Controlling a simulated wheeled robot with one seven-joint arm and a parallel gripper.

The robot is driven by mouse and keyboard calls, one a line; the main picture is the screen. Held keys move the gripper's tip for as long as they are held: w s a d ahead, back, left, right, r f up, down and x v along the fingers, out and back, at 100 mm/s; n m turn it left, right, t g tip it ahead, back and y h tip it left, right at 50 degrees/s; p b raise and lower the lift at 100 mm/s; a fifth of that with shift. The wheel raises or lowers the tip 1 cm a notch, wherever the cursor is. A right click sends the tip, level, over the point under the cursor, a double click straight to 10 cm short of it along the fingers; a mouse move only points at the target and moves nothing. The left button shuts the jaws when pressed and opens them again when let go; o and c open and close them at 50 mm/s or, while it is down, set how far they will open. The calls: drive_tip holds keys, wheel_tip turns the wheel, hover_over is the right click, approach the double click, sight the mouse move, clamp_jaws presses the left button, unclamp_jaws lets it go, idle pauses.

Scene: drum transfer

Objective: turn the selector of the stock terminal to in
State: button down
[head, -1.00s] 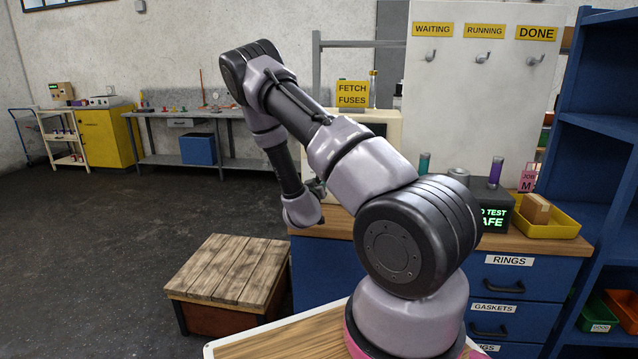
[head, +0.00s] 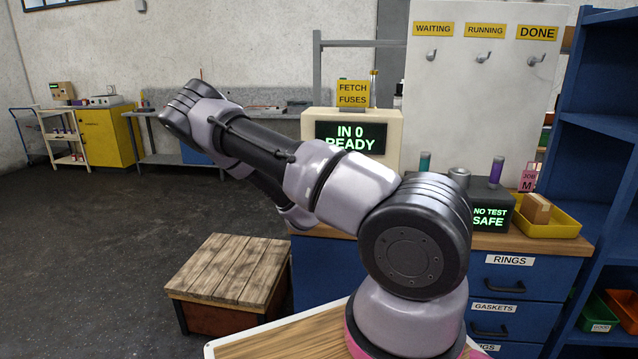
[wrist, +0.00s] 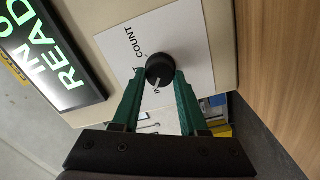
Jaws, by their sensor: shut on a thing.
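The stock terminal (head: 310,122) is a cream box whose green screen reads IN 0 READY; the screen also shows in the wrist view (wrist: 50,50). Its selector (wrist: 160,70) is a round black knob on a white label plate (wrist: 196,50). COUNT is readable beside the knob; the other labels are partly hidden. The knob's white mark points down toward a partly hidden label that seems to read IN. My gripper (wrist: 160,80) has its green fingers on either side of the knob, shut on it. In the head view my arm hides the gripper and the selector.
A FETCH FUSES sign (head: 353,93) stands on the terminal. To the right on the workbench are a dark box (head: 493,216) reading NO TEST SAFE and a yellow tray (head: 548,228). A wooden-topped crate (head: 228,268) stands on the floor at left. Open floor lies beyond it.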

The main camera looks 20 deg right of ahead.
drive_tip(key=shift+n, duration=0.7)
drive_tip(key=shift+f, duration=0.1)
drive_tip(key=shift+c, duration=2.2)
unclamp_jaws()
drive_tip(key=v, duration=1)
drive_tip(key=shift+s+a, duration=0.2)
drive_tip(key=shift+s, duration=0.15)
